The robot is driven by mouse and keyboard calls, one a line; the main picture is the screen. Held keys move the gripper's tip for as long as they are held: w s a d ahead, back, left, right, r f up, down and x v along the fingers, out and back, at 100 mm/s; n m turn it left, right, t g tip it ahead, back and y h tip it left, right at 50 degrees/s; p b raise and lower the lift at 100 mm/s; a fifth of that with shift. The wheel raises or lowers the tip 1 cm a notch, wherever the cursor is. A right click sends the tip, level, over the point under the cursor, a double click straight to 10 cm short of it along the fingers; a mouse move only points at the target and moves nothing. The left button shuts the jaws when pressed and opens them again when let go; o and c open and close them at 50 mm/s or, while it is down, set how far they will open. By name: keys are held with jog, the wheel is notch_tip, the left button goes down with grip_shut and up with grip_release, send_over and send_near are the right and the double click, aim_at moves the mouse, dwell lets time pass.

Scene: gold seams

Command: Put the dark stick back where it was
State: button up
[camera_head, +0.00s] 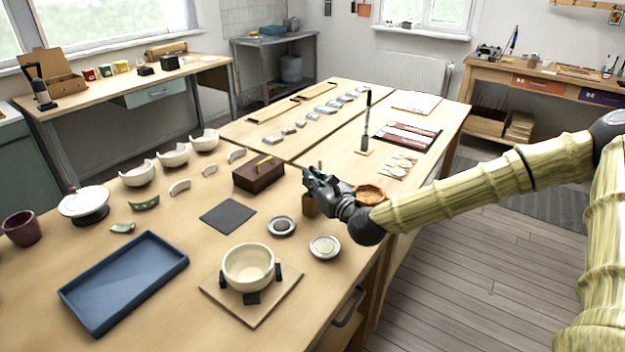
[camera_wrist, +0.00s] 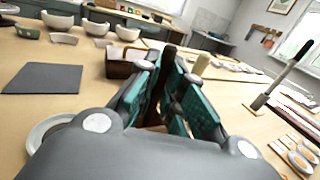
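The dark stick (camera_wrist: 168,58) stands nearly upright between the fingertips of my gripper (camera_wrist: 167,88) in the wrist view. The teal finger pads close in on it from both sides, and its lower part is mostly hidden. In the head view my gripper (camera_head: 318,182) is over the right part of the near table, just above a small brown wooden block (camera_head: 309,207). The stick is hard to make out there. A pale stick (camera_wrist: 201,65) stands just behind the right finger in the wrist view. I cannot tell whether the dark stick touches the block.
A brown box with a gold handle (camera_head: 258,174) is left of my gripper, and a brown bowl (camera_head: 369,194) is right of it. Two small round dishes (camera_head: 281,226) lie in front. A tall black tool (camera_head: 366,120) stands upright on a small base behind.

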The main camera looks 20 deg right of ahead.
jog(key=o, duration=0.4)
jog(key=shift+c, duration=0.2)
jog(key=v, duration=1.2)
jog(key=shift+r+b, duration=0.15)
jog(key=shift+b, duration=0.3)
